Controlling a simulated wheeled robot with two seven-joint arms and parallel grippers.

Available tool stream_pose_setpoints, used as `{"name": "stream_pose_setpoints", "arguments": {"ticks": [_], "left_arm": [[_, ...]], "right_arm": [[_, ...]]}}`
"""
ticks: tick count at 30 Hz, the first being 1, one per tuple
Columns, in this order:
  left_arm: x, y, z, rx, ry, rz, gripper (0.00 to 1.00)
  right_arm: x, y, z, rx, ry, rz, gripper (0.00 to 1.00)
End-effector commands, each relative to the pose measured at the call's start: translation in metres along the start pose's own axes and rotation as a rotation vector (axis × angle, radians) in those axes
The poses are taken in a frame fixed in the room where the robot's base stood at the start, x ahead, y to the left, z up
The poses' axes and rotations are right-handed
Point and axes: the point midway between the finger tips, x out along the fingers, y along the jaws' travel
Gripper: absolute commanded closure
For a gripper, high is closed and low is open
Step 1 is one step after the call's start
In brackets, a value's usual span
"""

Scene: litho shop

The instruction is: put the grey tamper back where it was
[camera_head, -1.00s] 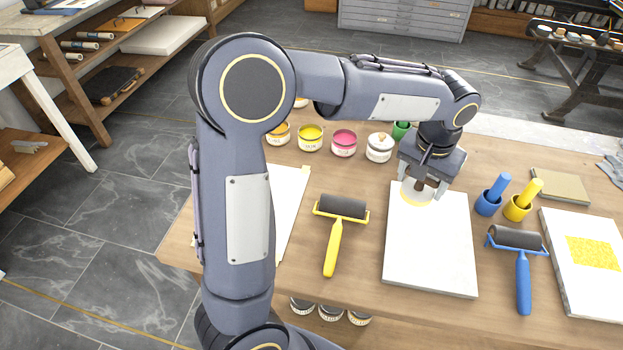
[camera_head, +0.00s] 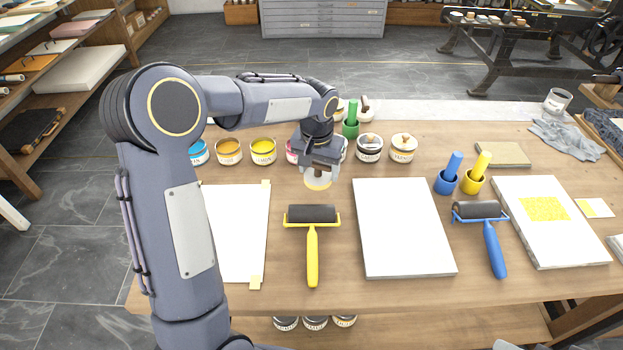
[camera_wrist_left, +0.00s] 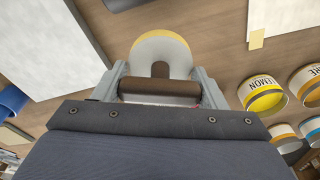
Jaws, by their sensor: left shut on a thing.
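My left gripper (camera_head: 319,166) is shut on the grey tamper (camera_head: 318,183), a pale round disc with a yellow rim. It hangs above the table behind the yellow-handled roller (camera_head: 312,216), close in front of the ink cans. In the left wrist view the gripper (camera_wrist_left: 160,84) has its fingers on either side of the brown handle, and the tamper's disc (camera_wrist_left: 160,50) extends beyond the fingertips. The disc's underside is mostly hidden. My right gripper is not in view.
Ink cans, including the yellow one (camera_head: 262,151), line the back; the arm partly hides some. A white slab (camera_head: 403,230) lies right of the roller and a white sheet (camera_head: 240,232) left.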

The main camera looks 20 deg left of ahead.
Motion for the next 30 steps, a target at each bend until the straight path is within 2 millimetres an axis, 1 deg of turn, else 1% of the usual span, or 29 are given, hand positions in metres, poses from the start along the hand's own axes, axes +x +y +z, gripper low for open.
{"name": "stream_pose_setpoints", "arguments": {"ticks": [1,3,8,11,15,17,24,28,29,30], "left_arm": [[0.008,-0.006,-0.002,-0.002,0.0,0.0,0.59],[0.014,-0.01,-0.004,-0.001,0.001,0.0,0.59],[0.021,-0.015,-0.006,0.001,0.002,0.0,0.59],[0.03,-0.022,-0.007,-0.001,0.001,0.0,0.59],[0.053,-0.021,-0.004,0.001,0.0,0.0,0.59],[0.058,-0.021,-0.004,0.001,0.0,0.0,0.59],[0.059,-0.021,-0.004,0.0,0.003,0.0,0.59],[0.063,-0.021,-0.004,0.001,0.003,0.0,0.59],[0.064,-0.021,-0.003,0.001,0.002,0.0,0.33],[0.063,-0.021,-0.003,0.001,0.002,0.0,0.28]], "right_arm": [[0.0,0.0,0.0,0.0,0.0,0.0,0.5],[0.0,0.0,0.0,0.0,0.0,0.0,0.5],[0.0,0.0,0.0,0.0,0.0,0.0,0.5],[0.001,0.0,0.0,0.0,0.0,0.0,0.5],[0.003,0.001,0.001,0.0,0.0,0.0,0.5],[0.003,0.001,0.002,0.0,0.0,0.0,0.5],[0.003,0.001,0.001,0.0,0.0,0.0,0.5],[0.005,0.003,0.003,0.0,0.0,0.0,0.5],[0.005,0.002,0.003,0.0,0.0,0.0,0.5],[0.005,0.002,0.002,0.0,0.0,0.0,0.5]]}}
